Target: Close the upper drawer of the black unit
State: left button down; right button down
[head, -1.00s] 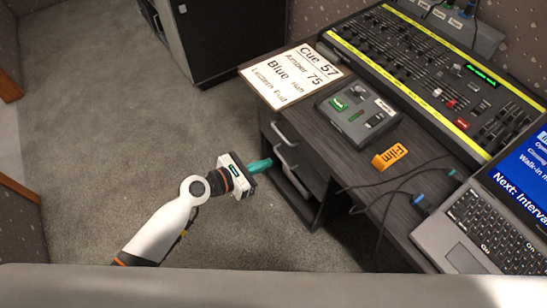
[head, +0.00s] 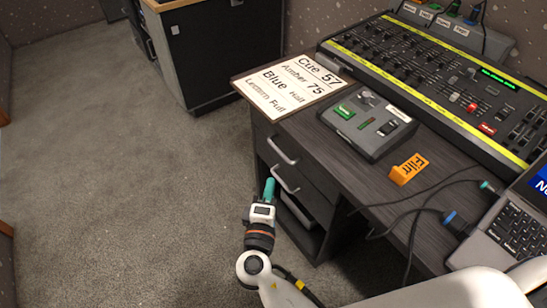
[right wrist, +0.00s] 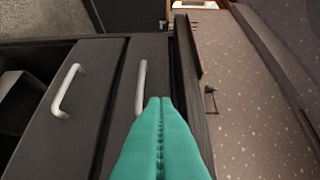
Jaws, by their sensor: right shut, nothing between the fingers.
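The black unit (head: 325,215) stands under the desk top, with two grey bar handles on its front. The upper drawer (head: 306,166) has the higher handle (head: 281,150); its front looks about level with the unit, and I cannot tell whether a small gap is left. The lower handle (head: 287,181) is just below it. My right gripper (head: 268,188) is shut and empty, its teal fingertips in front of the drawer fronts. In the right wrist view the fingertips (right wrist: 160,103) are beside the upper drawer's handle (right wrist: 141,88); contact is unclear. My left gripper is out of view.
The desk top carries a cue sheet (head: 290,84), a small grey control box (head: 368,124), an orange tag (head: 408,168), a fader console (head: 440,80), cables and a laptop (head: 510,225). An open shelf lies below the drawers. The carpet left of the unit is clear.

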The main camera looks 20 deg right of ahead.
aim_at(288, 158)
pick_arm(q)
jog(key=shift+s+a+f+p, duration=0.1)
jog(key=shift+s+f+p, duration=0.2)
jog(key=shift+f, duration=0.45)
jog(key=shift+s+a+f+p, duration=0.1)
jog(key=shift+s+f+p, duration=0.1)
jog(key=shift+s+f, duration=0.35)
pick_arm(e)
jog(key=shift+s+d+r+x, duration=0.15)
jog(key=shift+d+x, duration=0.3)
jog(key=shift+x, duration=1.7)
jog(key=shift+s+d+r+x, duration=0.1)
jog(key=shift+s+d+x, duration=0.25)
jog(key=shift+x, duration=1.75)
jog(key=shift+s+d+r+x, duration=0.1)
jog(key=shift+d+x, duration=0.4)
jog(key=shift+x, duration=1.65)
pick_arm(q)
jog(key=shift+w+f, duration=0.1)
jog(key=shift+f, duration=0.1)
pick_arm(e)
jog(key=shift+d, duration=0.1)
